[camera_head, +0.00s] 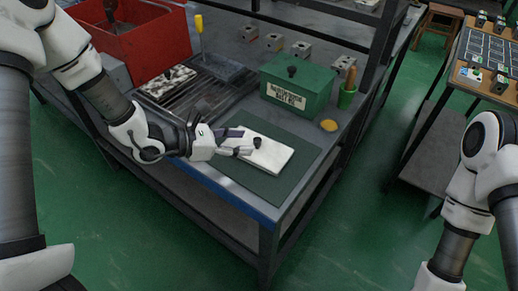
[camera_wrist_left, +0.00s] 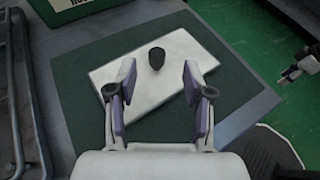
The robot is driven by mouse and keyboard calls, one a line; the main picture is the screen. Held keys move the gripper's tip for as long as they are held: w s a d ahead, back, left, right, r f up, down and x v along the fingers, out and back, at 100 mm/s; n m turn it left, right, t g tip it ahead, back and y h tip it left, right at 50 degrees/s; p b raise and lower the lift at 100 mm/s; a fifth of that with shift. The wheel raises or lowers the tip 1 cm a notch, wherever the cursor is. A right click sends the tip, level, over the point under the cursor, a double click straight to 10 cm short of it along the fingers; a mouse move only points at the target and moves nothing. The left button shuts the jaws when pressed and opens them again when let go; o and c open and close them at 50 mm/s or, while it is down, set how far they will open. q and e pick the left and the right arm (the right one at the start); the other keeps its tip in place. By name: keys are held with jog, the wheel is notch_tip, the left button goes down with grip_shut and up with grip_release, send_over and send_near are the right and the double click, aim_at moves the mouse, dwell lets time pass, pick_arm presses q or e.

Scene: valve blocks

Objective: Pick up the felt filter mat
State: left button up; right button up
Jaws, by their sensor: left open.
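The felt filter mat (camera_head: 270,154) appears to be the white rectangular slab with a black knob, lying flat on a dark green work mat (camera_head: 222,178) near the bench corner. In the left wrist view the slab (camera_wrist_left: 205,58) lies at a slant below my gripper, its knob standing near the middle. My left gripper (camera_head: 243,142) reaches in over the slab's left part. Its fingers (camera_wrist_left: 158,76) are open, apart on either side of the knob in the wrist view, with nothing held. What looks like part of my right gripper (camera_wrist_left: 298,68) shows at the wrist view's right edge, too small to read.
A green box (camera_head: 297,86) with a knob and label stands behind the work mat. A yellow piece (camera_head: 329,125) and a green cup (camera_head: 347,97) are to its right. A rack (camera_head: 205,92) and red bin (camera_head: 140,45) are left. Bare work mat surrounds the slab.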

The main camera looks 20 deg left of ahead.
aim_at(258, 139)
pick_arm(q)
jog(key=x, duration=0.5)
jog(key=shift+w+d, duration=0.25)
jog(key=shift+w, duration=0.1)
jog(key=shift+s+a+r, duration=0.1)
jog(key=shift+s+a, duration=0.05)
jog(key=shift+a, duration=0.1)
jog(key=c, duration=0.5)
grip_shut()
jog(key=shift+r, duration=0.1)
